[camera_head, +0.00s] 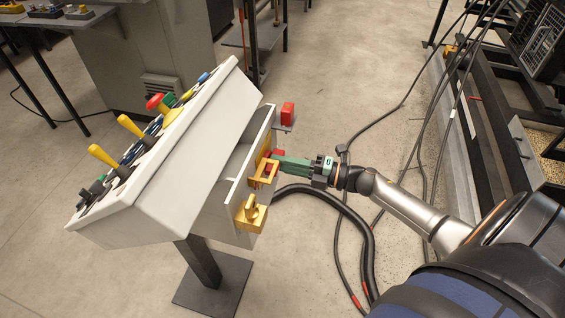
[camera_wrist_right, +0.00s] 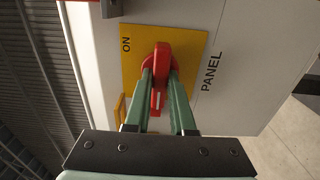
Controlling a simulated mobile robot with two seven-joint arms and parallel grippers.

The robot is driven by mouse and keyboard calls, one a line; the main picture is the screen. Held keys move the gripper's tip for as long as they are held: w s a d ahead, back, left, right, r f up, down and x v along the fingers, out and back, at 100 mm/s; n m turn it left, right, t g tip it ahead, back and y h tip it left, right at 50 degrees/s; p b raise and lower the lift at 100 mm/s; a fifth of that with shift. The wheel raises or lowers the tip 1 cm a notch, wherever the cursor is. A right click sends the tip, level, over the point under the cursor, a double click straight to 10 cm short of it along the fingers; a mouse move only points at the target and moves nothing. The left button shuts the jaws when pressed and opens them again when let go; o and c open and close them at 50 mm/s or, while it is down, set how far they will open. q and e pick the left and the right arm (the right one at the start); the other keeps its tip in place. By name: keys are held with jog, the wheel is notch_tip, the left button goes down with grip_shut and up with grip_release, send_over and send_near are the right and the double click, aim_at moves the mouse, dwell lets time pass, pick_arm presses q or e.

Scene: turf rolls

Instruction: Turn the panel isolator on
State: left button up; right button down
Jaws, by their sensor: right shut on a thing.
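The panel isolator is a red rotary handle (camera_wrist_right: 163,60) on a yellow plate (camera_wrist_right: 135,65) marked ON, beside the word PANEL. Its white pointer line faces down the picture in the right wrist view, away from the ON mark at the plate's upper left. My right gripper (camera_wrist_right: 162,80) is shut on the red handle, with one green finger on either side. In the head view my right gripper (camera_head: 274,160) reaches from the right to the side of the grey console (camera_head: 190,160); its fingertips and the handle are partly hidden there. My left gripper is not in view.
A yellow bracket (camera_head: 263,180) and a yellow knob block (camera_head: 250,214) stick out near my right gripper. A red block (camera_head: 287,113) sits beyond it. Black cables (camera_head: 365,240) lie on the floor under my arm. A dark metal frame (camera_head: 480,150) stands at the right.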

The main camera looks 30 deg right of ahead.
pick_arm(q)
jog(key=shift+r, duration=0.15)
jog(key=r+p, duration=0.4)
jog(key=p, duration=0.1)
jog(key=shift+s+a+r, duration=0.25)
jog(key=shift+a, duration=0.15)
pick_arm(e)
jog(key=m, duration=1.7)
jog(key=shift+m, duration=0.4)
jog(key=c, duration=0.8)
grip_release()
jog(key=shift+o, duration=0.2)
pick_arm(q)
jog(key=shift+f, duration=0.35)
pick_arm(e)
jog(key=v, duration=1.2)
jog(key=shift+s+d, duration=0.15)
jog(key=shift+s, duration=0.1)
